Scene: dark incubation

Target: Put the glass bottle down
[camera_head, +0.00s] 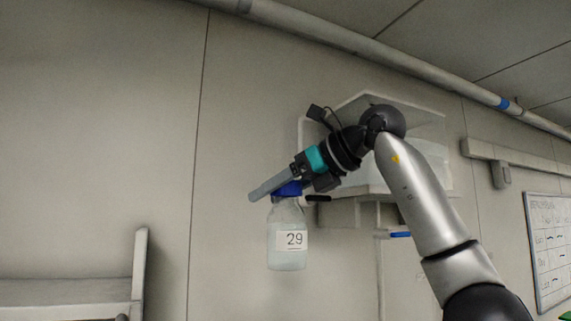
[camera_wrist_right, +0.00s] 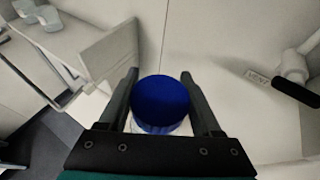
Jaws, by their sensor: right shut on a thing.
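The glass bottle (camera_head: 287,240) hangs upright in the air in the head view, with a white label reading 29 and a pale liquid inside. My right gripper (camera_head: 280,187) is shut on its blue cap, and its fingers hide part of the cap. In the right wrist view, the blue cap (camera_wrist_right: 160,103) sits between the two fingers of my right gripper (camera_wrist_right: 160,90). The bottle's body is hidden below the cap there. My left gripper is in neither view.
A clear box-like enclosure (camera_head: 430,125) on the wall stands behind my right arm. A pale shelf or bench (camera_head: 65,293) is at the lower left. A whiteboard (camera_head: 548,245) hangs at the right. A pipe (camera_head: 330,32) runs along the top of the wall.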

